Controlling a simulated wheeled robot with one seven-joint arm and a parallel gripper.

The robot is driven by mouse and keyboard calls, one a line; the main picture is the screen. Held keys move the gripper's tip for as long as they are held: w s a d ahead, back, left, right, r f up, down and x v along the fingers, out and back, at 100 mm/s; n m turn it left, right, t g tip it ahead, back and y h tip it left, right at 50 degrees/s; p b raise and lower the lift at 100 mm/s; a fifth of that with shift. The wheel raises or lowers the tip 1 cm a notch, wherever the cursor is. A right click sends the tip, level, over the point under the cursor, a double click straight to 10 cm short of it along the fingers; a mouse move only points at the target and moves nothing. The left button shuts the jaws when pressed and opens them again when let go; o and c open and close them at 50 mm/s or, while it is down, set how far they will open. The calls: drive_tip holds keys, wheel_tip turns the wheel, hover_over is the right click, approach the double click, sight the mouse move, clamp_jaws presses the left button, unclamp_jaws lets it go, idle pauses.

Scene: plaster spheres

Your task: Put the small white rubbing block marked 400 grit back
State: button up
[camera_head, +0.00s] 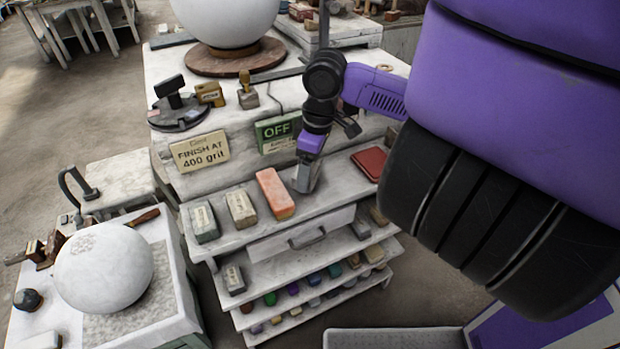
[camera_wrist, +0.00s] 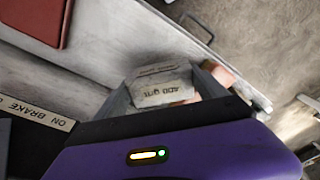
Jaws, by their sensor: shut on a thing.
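The small white rubbing block (camera_wrist: 160,72) shows in the wrist view, with dark lettering on its face that seems to read 400 grit. My gripper (camera_wrist: 160,95) is shut on it, a finger on either side. In the head view my gripper (camera_head: 306,178) points down at the upper shelf (camera_head: 335,196), just right of the orange block (camera_head: 274,193). The white block cannot be made out there behind my fingers. I cannot tell whether it touches the shelf.
A tan block (camera_head: 241,208) and a grey-green block (camera_head: 203,222) stand farther left on the shelf. A red flat item (camera_head: 370,162) lies to the right. A sign reading "FINISH AT 400 grit" (camera_head: 200,151) and a green OFF sign (camera_head: 278,131) are behind. A drawer (camera_head: 303,233) is below.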

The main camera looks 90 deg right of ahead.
sight(317, 169)
drive_tip(key=shift+f, duration=1.8)
drive_tip(key=shift+f, duration=0.2)
drive_tip(key=o, duration=1.6)
drive_tip(key=shift+c, duration=0.2)
drive_tip(key=r, duration=0.4)
drive_tip(key=s+r, duration=0.1)
drive_tip(key=r, duration=0.7)
drive_tip(key=shift+s+a+r+b, duration=0.15)
drive_tip(key=shift+s+a+b, duration=0.1)
drive_tip(key=shift+b, duration=0.1)
